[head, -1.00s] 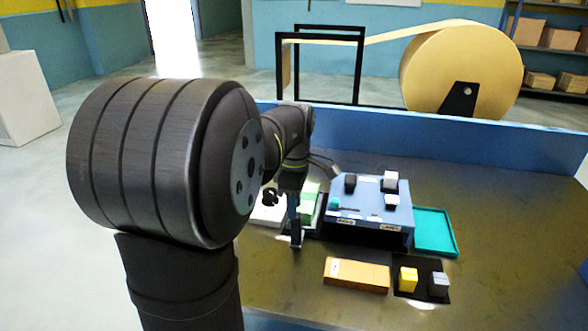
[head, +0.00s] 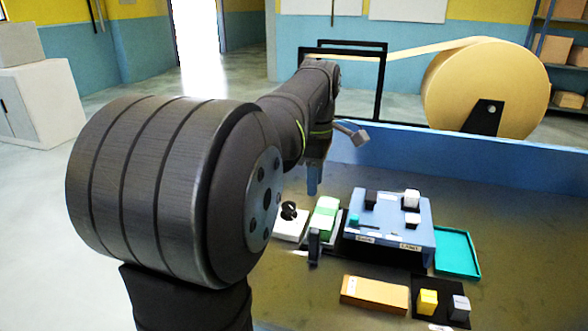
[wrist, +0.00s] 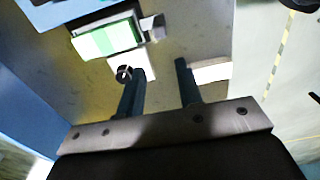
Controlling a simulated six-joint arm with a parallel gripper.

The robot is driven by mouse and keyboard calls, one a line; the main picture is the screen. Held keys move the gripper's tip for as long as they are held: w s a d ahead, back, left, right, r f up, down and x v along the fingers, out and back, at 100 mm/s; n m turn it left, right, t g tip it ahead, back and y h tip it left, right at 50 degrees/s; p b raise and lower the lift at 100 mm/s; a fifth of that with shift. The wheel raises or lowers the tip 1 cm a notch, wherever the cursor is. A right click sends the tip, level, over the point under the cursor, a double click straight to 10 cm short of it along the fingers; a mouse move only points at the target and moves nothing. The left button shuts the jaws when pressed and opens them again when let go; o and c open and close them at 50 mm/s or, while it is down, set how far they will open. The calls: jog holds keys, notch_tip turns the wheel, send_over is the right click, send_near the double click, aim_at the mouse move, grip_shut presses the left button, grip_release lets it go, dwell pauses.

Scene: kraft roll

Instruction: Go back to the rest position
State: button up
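My gripper (wrist: 160,70) is open in the wrist view, with its two dark fingers apart and nothing between them. In the head view my gripper (head: 312,180) hangs above the table's left part, clear of the objects, with one blue finger showing. Below it are a white block with a black ring-like part on top (head: 289,217) and a green and white box (head: 322,218). Both also show in the wrist view, the box (wrist: 107,38) at the upper left and the black part (wrist: 125,72) beside the left fingertip.
A blue stand (head: 395,236) carries several small blocks. A teal tray (head: 457,253) lies to its right. A tan block (head: 375,294), a yellow block (head: 428,301) and a grey block (head: 459,307) are in front. A small dark upright piece (head: 314,245) stands near the box. A blue wall (head: 450,155) bounds the table behind.

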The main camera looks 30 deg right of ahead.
aim_at(313, 238)
notch_tip(313, 238, down, 18)
jog(key=shift+r, duration=0.2)
dwell(0.6)
